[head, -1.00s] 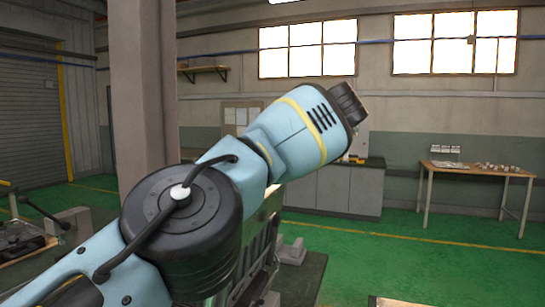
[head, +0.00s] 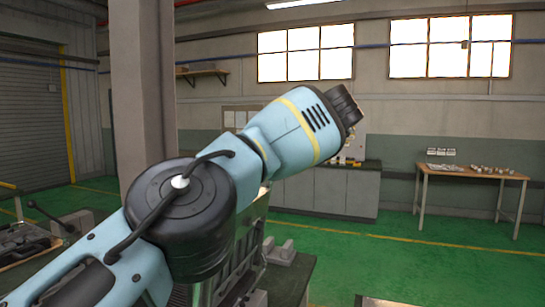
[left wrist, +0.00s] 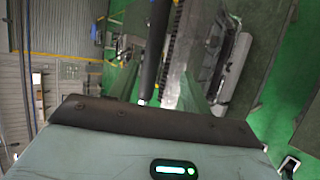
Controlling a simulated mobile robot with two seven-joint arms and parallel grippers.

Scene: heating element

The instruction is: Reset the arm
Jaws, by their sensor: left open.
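My left arm (head: 270,143), light blue with black joints and a yellow band, crosses the head view from the lower left. Its bent forearm reaches up to the right and ends in a black end (head: 345,105). No fingers show there. In the left wrist view the pale hand body with a dark edge and a lit green indicator fills the bottom. Two greenish-grey fingers of my left gripper (left wrist: 161,85) appear spread apart, with nothing held between them. My right arm and gripper are in neither view.
A machine (head: 240,262) stands partly hidden behind my arm. A tall column (head: 142,90) rises at the left. A wooden table (head: 470,174) with small parts and a grey cabinet (head: 345,192) stand by the back wall. Green floor (head: 400,265) is clear at the right.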

